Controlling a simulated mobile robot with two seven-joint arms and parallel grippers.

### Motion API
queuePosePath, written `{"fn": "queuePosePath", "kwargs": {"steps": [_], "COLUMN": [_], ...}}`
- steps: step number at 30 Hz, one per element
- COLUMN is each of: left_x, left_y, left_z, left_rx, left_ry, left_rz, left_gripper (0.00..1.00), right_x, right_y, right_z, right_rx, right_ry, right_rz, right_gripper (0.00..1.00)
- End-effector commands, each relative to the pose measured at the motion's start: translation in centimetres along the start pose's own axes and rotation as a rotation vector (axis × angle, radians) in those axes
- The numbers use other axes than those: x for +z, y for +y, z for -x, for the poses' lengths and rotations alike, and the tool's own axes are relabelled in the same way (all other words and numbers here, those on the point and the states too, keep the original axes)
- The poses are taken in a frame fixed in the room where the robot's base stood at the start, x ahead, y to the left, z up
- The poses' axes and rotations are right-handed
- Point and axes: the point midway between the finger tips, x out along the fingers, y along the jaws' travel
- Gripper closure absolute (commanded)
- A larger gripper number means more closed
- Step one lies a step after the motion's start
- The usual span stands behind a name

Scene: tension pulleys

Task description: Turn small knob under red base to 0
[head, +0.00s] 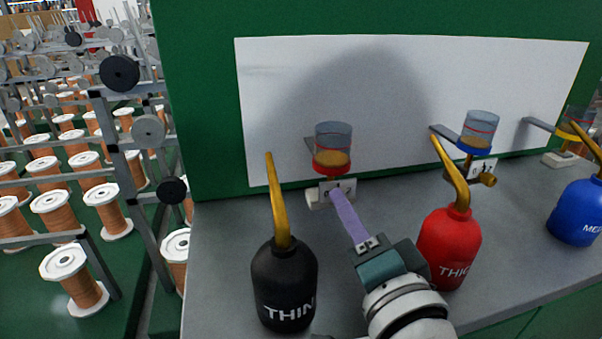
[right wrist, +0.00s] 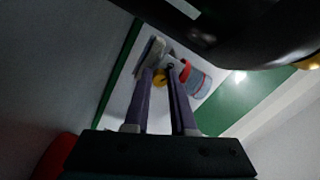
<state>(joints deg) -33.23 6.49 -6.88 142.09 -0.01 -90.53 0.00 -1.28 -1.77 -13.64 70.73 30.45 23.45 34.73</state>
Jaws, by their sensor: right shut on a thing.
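The clear cup with the red base (head: 331,169) stands against the white panel, with amber liquid inside. The red base also shows tilted in the right wrist view (right wrist: 186,71). A small dial plate (head: 348,187) sits below it. My right gripper (head: 334,193) reaches up with purple fingers to the spot right under the red base. In the right wrist view its fingers (right wrist: 165,72) are around the small brass knob (right wrist: 159,79), shut on it. The fingers hide most of the knob, and its pointer reading cannot be made out. My left gripper is not in view.
A black THIN oil can (head: 285,285) stands left of my right arm, close by. A red THICK can (head: 449,245) stands right of it. A blue-based cup (head: 479,132) and a blue can (head: 577,213) are farther right. Racks of copper spools (head: 54,212) fill the left.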

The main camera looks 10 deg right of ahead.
Motion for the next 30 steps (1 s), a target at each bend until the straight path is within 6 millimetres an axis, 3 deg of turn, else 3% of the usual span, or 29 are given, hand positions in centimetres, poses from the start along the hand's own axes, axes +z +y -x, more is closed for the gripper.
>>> {"fn": "queuePosePath", "kwargs": {"steps": [1, 2, 9, 20, 30], "left_x": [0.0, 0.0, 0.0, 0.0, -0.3], "left_y": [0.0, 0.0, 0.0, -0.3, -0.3], "left_z": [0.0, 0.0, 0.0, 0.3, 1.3], "left_rx": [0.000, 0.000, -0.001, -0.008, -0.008], "left_ry": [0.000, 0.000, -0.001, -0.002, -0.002], "left_rz": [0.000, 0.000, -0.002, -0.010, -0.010], "left_gripper": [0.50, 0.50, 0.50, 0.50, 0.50], "right_x": [0.0, 0.0, 0.0, 0.0, 0.0], "right_y": [0.0, 0.0, 0.0, 0.0, 0.0], "right_z": [0.0, 0.0, 0.0, 1.0, 7.6], "right_rx": [-0.001, -0.001, -0.001, 0.002, 0.003], "right_ry": [0.001, 0.001, 0.001, -0.001, -0.002], "right_rz": [0.001, 0.001, 0.000, 0.000, 0.000], "right_gripper": [1.00, 0.73, 0.46, 0.46, 0.46]}}
